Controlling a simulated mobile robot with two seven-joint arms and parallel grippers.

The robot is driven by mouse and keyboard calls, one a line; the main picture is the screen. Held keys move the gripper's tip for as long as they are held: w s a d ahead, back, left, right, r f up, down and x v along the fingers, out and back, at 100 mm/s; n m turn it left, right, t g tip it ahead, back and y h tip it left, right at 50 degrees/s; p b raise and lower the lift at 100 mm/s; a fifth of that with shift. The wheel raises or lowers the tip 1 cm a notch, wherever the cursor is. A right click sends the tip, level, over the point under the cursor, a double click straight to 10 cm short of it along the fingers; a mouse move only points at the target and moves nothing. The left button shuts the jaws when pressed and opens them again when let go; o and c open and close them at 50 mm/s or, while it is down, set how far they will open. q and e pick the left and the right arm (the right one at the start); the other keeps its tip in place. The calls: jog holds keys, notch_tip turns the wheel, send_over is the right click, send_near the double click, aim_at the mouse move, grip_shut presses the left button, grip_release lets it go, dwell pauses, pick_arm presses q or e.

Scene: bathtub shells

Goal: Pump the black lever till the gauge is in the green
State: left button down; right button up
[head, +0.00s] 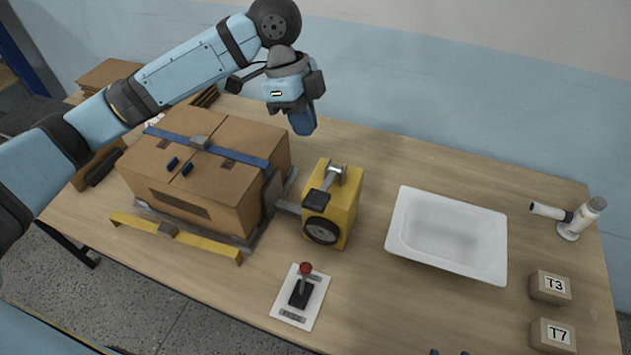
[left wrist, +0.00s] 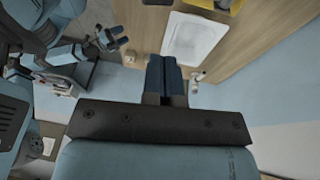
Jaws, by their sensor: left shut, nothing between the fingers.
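A yellow pump box (head: 346,205) stands on the table right of a strapped carton. The black lever (head: 317,199) sits on its top, joined to a metal pivot (head: 336,175). The round black-rimmed gauge (head: 321,231) is on its front; its needle and colours are too small to read. My left gripper (head: 302,126) is shut and empty, raised above and behind the box, clear of the lever. Its closed blue fingers show in the left wrist view (left wrist: 166,62). My right gripper shows in the left wrist view (left wrist: 111,39), with its fingers apart; only its tips reach the head view's bottom edge.
A strapped carton (head: 240,205) in a clamp frame stands left of the box. A red-knobbed lever (head: 305,268) on a white plate is in front. A white basin (head: 450,235), a white spout fixture (head: 570,220) and blocks T3 (head: 550,287) and T7 (head: 553,335) are right.

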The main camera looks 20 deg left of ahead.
pick_arm(q)
jog(key=shift+a, duration=0.1)
pick_arm(e)
jog(key=shift+s+a, duration=0.15)
jog(key=shift+a, duration=0.15)
pick_arm(q)
send_over(319, 198)
jog(key=w+a, duration=0.1)
notch_tip(319, 198, down, 9)
jog(key=shift+w+a, duration=0.1)
pick_arm(e)
jog(key=shift+d+r, duration=0.15)
pick_arm(q)
jog(key=f+b, duration=0.2)
jog(key=f, duration=0.1)
jog(key=shift+s+f, duration=0.25)
jog(key=shift+s, duration=0.1)
pick_arm(e)
jog(key=shift+f, duration=0.8)
pick_arm(q)
jog(key=shift+s+f+b, duration=0.15)
jog(key=shift+f+b, duration=0.25)
jog(key=shift+b, duration=0.25)
pick_arm(e)
jog(key=shift+f+n, duration=0.3)
jog(key=shift+f, duration=0.2)
pick_arm(q)
jog(key=shift+f, duration=0.1)
pick_arm(e)
jog(key=shift+f, duration=0.1)
